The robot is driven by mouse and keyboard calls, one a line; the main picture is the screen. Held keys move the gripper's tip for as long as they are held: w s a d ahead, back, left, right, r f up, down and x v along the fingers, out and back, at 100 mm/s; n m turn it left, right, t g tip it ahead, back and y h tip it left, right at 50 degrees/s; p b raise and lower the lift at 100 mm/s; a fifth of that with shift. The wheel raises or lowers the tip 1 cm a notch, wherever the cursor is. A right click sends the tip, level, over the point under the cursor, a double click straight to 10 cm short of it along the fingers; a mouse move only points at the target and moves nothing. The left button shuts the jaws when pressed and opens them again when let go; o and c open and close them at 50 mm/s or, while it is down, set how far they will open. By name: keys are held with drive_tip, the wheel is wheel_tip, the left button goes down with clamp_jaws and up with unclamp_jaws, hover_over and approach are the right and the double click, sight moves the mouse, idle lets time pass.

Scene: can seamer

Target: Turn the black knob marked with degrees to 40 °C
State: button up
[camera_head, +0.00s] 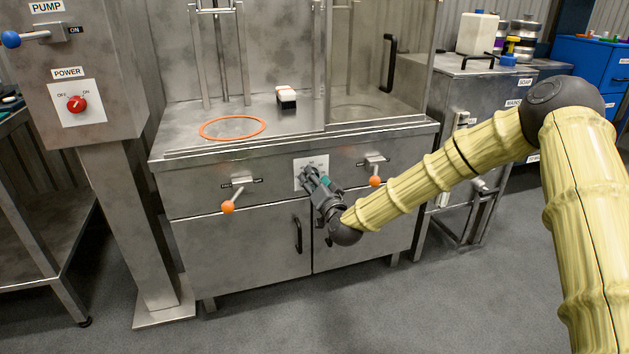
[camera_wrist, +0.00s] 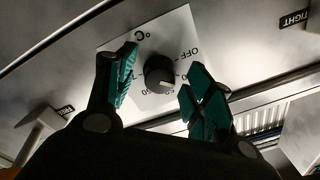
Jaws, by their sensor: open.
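The black knob (camera_wrist: 159,72) sits on a white dial plate (camera_wrist: 180,35) marked "°C", "OFF" and numbers, which appear upside down in the wrist view. A small light mark shows on the knob's lower part, near the numbers, but I cannot read its exact setting. My gripper (camera_wrist: 161,62) is open, with one teal-padded finger on each side of the knob and visible gaps between. In the head view my gripper (camera_head: 318,178) is in front of the white plate (camera_head: 311,162) on the steel cabinet front and hides the knob.
Two orange-tipped levers (camera_head: 229,206) and (camera_head: 375,181) stick out on either side of the dial plate. Cabinet door handles (camera_head: 298,235) are below. A pillar with a red power knob (camera_head: 76,104) stands left. Grey floor in front is clear.

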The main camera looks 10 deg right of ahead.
drive_tip(key=v, duration=1.1)
drive_tip(key=shift+s, duration=0.15)
drive_tip(key=s+f+n+g, duration=0.2)
drive_tip(key=s+f+g, duration=0.3)
drive_tip(key=s+f, duration=0.75)
drive_tip(key=s+f+n+g, duration=0.1)
drive_tip(key=s+f+g, duration=0.4)
drive_tip(key=s+f, duration=0.75)
drive_tip(key=s+d+f+n+g+h+p, duration=0.1)
drive_tip(key=s+d+f+g, duration=0.25)
drive_tip(key=s, duration=0.45)
drive_tip(key=s+d+f+g+h, duration=0.25)
drive_tip(key=s+f, duration=0.25)
drive_tip(key=s, duration=0.4)
drive_tip(key=s+d+f+n+g+p, duration=0.1)
drive_tip(key=s+d+f+g, duration=0.1)
drive_tip(key=s+d+f, duration=0.45)
drive_tip(key=a+r+p, duration=0.1)
drive_tip(key=r+p, duration=1.7)
drive_tip(key=r, duration=0.1)
drive_tip(key=s+a+r+p, duration=0.1)
drive_tip(key=a+r+p, duration=0.1)
drive_tip(key=r+p, duration=1.7)
drive_tip(key=shift+s+r, duration=0.25)
drive_tip(key=shift+r, duration=0.3)
